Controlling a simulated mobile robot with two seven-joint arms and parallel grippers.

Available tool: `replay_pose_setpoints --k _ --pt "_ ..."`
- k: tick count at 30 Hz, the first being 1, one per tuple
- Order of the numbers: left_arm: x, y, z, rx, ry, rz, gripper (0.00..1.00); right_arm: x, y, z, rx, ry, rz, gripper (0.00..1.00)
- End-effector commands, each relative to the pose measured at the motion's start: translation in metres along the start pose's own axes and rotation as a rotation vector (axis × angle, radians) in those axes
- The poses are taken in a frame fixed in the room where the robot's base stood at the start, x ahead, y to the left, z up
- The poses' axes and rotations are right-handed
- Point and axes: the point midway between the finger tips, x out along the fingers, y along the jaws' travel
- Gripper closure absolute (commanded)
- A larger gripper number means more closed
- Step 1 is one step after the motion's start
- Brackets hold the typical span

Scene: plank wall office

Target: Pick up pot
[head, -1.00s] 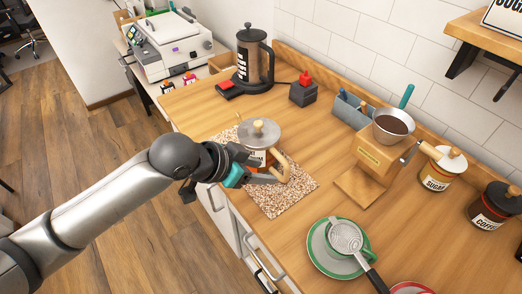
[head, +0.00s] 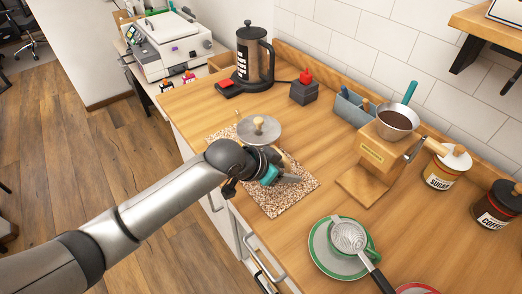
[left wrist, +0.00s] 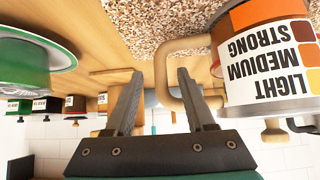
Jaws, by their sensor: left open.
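The pot (head: 259,130) stands on a speckled mat on the counter. In the head view its metal lid with a pale wooden knob shows, while my left arm hides most of its body. In the left wrist view the pot (left wrist: 265,65) is upside down at the right, with its "LIGHT MEDIUM STRONG" label and looped wooden handle (left wrist: 163,75). My left gripper (head: 293,178) is open beside the pot, at its handle side. In the wrist view the handle's outer bar appears between the open fingers (left wrist: 157,85); I cannot tell how deep. My right gripper is not in view.
The speckled mat (head: 285,203) lies near the counter's front edge. A wooden grinder (head: 368,165) stands to the right, a green cup on a saucer (head: 318,250) at the lower right. A French press (head: 254,58) and a dark box (head: 304,92) stand behind.

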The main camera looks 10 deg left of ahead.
Motion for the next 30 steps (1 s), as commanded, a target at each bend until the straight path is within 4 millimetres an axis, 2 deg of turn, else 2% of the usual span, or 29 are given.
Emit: replay_pose_setpoints --k 3,9,19,30 --pt "0.018 -0.001 0.001 0.000 -0.001 0.001 0.45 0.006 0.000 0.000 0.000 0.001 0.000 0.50" --pt "0.038 -0.001 0.001 0.001 -0.001 0.000 0.45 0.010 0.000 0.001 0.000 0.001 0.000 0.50" --pt "0.041 -0.001 0.001 0.001 -0.001 0.000 0.47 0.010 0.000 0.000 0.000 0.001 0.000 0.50" --pt "0.041 -0.001 0.001 0.001 -0.001 0.000 0.88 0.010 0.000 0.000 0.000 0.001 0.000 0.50"
